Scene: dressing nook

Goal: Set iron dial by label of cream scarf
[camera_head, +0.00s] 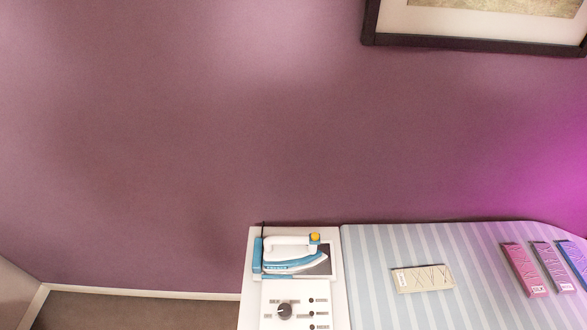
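The cream scarf (427,278) lies folded flat on the striped ironing board, with a small white label (403,281) at its left end. The label's marks are too small to read. The iron (293,255), white and blue with a yellow knob, rests on a stand at the left of the board. Below it, a white panel carries a dark round dial (285,311) with small markings around it that I cannot read. Neither of my grippers is in view.
The blue-grey striped ironing board (375,245) stands against the purple wall. A pink folded scarf (524,270), a grey one (552,267) and a blue one (575,262) lie at its right. A framed picture (470,40) hangs above. Bare floor (130,312) shows at left.

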